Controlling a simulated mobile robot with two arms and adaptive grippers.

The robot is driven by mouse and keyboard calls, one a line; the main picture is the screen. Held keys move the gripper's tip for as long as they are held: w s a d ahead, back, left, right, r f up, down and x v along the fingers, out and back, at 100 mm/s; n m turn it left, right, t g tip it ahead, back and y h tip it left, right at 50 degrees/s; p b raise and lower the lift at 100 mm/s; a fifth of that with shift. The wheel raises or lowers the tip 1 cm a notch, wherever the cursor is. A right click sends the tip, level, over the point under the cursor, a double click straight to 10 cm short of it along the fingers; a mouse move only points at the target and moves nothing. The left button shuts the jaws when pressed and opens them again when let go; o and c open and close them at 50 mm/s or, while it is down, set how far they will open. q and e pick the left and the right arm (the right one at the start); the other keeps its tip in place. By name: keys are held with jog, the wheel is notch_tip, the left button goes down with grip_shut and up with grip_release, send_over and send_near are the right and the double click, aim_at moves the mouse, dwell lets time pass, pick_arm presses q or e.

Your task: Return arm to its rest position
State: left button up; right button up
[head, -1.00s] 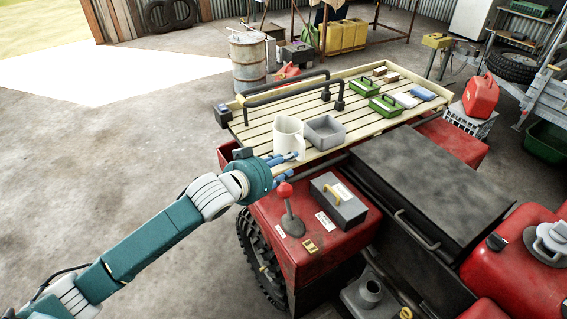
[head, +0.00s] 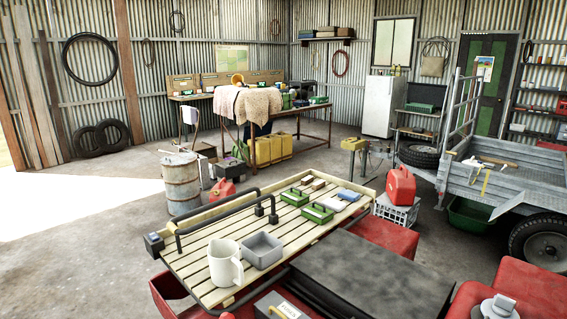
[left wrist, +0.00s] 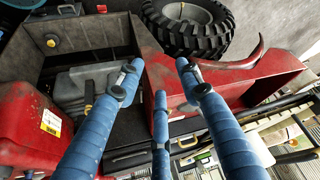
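My left gripper (left wrist: 158,80) shows only in the left wrist view. Its blue fingers are spread apart with nothing held between them. Behind the fingers are red bodywork (left wrist: 220,85) and a black tyre (left wrist: 190,25). No arm of mine shows in the head view. My right gripper is in neither view. In the head view a white mug (head: 223,264) stands upright on the slatted wooden rack (head: 200,232), beside a grey square bin (head: 262,250).
Green boxes (head: 317,213) and a black tube rail (head: 215,205) are on the rack. A red fuel can (head: 401,186) stands on a white crate (head: 395,212). A rusty drum (head: 181,183) stands behind the rack. The concrete floor at the left (head: 90,270) is clear.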

pick_arm(q)
jog(key=s+a+f+g, duration=0.1)
jog(key=s+a+g, duration=0.1)
jog(key=s, duration=0.6)
jog(key=s+f+g, duration=0.1)
jog(key=s+f, duration=0.2)
jog(key=f, duration=2.6)
jog(key=s+a+f+g+y, duration=0.1)
jog(key=s+a+f, duration=0.2)
jog(key=s+f, duration=1.1)
jog(key=shift+s+a+g, duration=0.15)
jog(key=shift+s+g, duration=0.15)
jog(key=shift+s, duration=0.8)
